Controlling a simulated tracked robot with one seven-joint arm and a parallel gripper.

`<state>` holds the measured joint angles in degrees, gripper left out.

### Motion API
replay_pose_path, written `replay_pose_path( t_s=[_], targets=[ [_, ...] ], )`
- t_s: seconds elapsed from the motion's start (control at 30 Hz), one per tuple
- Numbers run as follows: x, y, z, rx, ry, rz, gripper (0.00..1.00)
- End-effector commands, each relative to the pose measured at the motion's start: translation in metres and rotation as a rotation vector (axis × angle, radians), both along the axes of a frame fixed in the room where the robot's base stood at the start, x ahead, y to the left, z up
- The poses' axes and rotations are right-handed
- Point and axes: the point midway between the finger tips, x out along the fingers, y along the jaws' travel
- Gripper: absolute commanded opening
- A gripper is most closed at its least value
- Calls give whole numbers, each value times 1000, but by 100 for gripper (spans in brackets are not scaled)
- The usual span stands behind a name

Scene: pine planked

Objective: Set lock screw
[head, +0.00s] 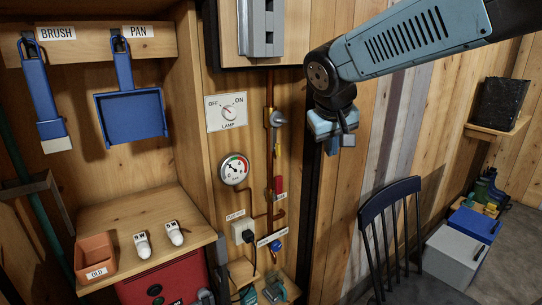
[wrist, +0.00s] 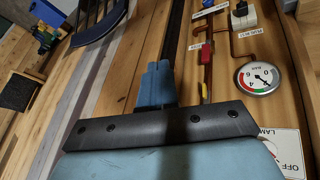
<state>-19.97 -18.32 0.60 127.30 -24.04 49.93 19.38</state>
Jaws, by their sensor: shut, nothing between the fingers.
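No part can be told for sure as the lock screw. A copper pipe (head: 269,185) runs down the planked wall, with a brass fitting and round grey part (head: 278,118) near its top. Lower on it are a red tag or handle (head: 279,187) and a blue knob (head: 275,246). The red part (wrist: 207,52) also shows in the wrist view. My gripper (head: 341,140) is shut and empty, to the right of the pipe and apart from it. Its blue fingers (wrist: 156,84) are together in the wrist view.
A round gauge (head: 234,170) and a lamp switch (head: 227,113) are left of the pipe. A dark post (head: 325,205) stands right of it. A dark chair (head: 390,215) and grey box (head: 455,258) are at right. A wooden shelf (head: 190,205) juts out at left.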

Motion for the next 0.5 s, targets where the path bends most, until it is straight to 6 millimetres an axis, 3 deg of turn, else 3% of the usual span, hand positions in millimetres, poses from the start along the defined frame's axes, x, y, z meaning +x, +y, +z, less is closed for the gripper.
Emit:
replay_pose_path(
  t_s=[0.2,0.4,0.5],
  targets=[
    [58,79,-9,-91,-37,102,0],
    [89,143,-20,-139,-83,172,0],
    [96,161,-23,-151,-97,191,0]
  ],
)
